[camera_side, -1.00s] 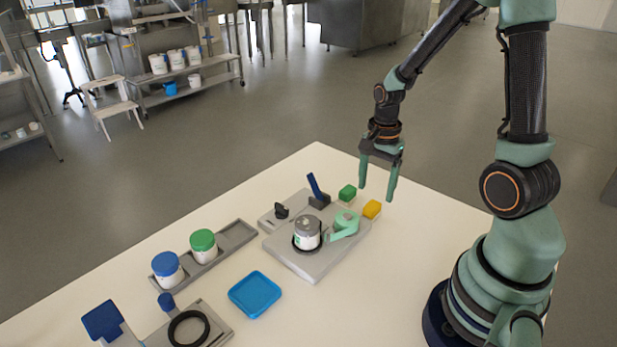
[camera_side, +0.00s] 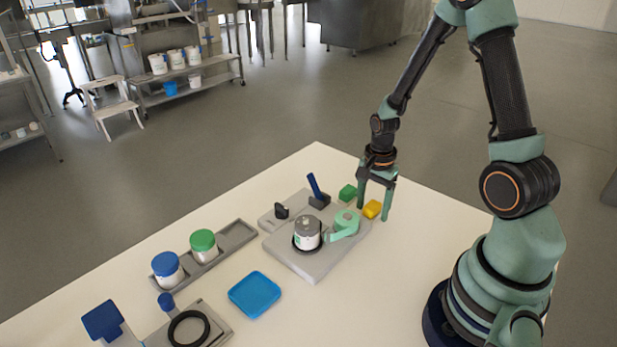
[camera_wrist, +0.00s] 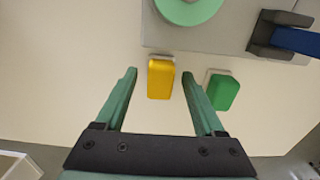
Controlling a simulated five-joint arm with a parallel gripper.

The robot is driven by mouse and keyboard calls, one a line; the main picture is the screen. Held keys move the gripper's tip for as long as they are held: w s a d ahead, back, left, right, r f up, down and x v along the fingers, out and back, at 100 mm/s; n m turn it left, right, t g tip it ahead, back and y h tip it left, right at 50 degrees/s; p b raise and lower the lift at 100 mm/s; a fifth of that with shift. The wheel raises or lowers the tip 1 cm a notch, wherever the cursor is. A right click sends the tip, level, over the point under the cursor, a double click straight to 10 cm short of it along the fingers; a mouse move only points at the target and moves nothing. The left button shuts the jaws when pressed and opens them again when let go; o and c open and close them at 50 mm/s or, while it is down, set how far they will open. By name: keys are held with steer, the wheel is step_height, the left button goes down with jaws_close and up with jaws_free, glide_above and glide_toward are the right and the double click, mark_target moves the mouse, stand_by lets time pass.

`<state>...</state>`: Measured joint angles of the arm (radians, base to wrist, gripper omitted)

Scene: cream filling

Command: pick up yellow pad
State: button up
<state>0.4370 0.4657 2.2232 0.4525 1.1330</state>
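The yellow pad (camera_side: 372,209) lies on the cream table beside the right corner of the grey base plate. It also shows in the wrist view (camera_wrist: 161,78), ahead of and between my fingertips. My gripper (camera_side: 373,214) is open and low over the table, with one finger on each side of the yellow pad in the side view. In the wrist view my gripper (camera_wrist: 160,72) holds nothing. The green pad (camera_side: 347,192) lies just left of the yellow one; in the wrist view the green pad (camera_wrist: 223,91) is close beside my right finger.
The grey base plate (camera_side: 290,262) carries a jar (camera_side: 307,233) and a mint-green part (camera_side: 345,224). A blue-handled tool (camera_side: 315,187) stands behind. A blue tray (camera_side: 255,294) and lidded jars are farther left. The table right of the yellow pad is clear.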

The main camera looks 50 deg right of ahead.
mark_target(373, 205)
jaws_close()
steer(key=shift+r, duration=0.1)
step_height(373, 205, up, 20)
stand_by(0.6)
